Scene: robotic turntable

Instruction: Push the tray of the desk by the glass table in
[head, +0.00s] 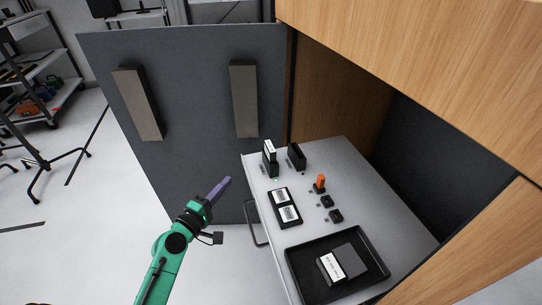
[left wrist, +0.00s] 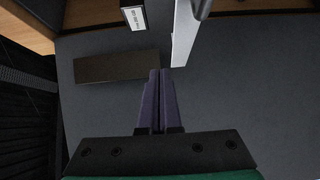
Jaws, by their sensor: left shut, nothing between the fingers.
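The pull-out tray (head: 300,217) is a light grey board that sticks out of the wooden desk, with small items on it. Its dark bar handle (head: 252,222) is on its left edge. My left gripper (head: 226,183) has purple fingers and is just left of that edge, apart from the handle in the head view. In the left wrist view its fingers (left wrist: 159,90) are pressed together and empty. The tray's pale edge (left wrist: 182,40) stands just ahead and right of them; whether they touch it cannot be told. My right gripper is not in view.
The wooden desk top (head: 430,60) overhangs the tray. White floor (head: 60,235) is clear at left.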

